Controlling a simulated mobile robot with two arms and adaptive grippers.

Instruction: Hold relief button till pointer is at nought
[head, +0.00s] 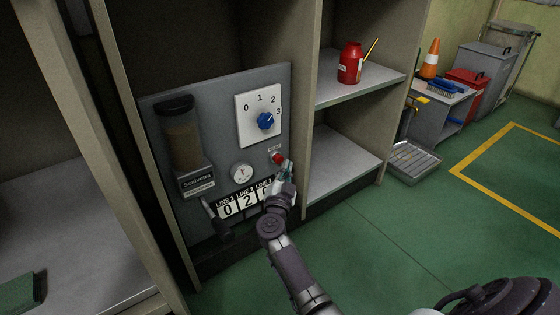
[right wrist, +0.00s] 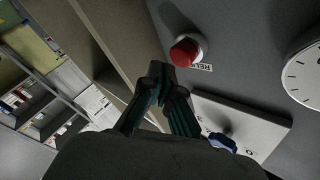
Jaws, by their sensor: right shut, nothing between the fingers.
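The red relief button (head: 277,157) sits on the grey panel (head: 215,82), right of a small round white gauge (head: 242,173). In the right wrist view the button (right wrist: 187,52) stands out from its collar, beside a partly hidden label. My right gripper (head: 287,170) is shut and empty, its fingertips (right wrist: 163,76) close beside the button. I cannot tell whether they touch it. The gauge (right wrist: 305,76) is cut off at the right edge of the wrist view. Its pointer is too small to read in the head view. My left gripper is out of view.
A blue knob (head: 265,121) on a white numbered dial is above the button. A clear canister (head: 183,145) and line counters (head: 227,208) share the panel. Shelf uprights (head: 302,110) flank it. A red can (head: 350,66) stands on the right shelf. Green floor is open at right.

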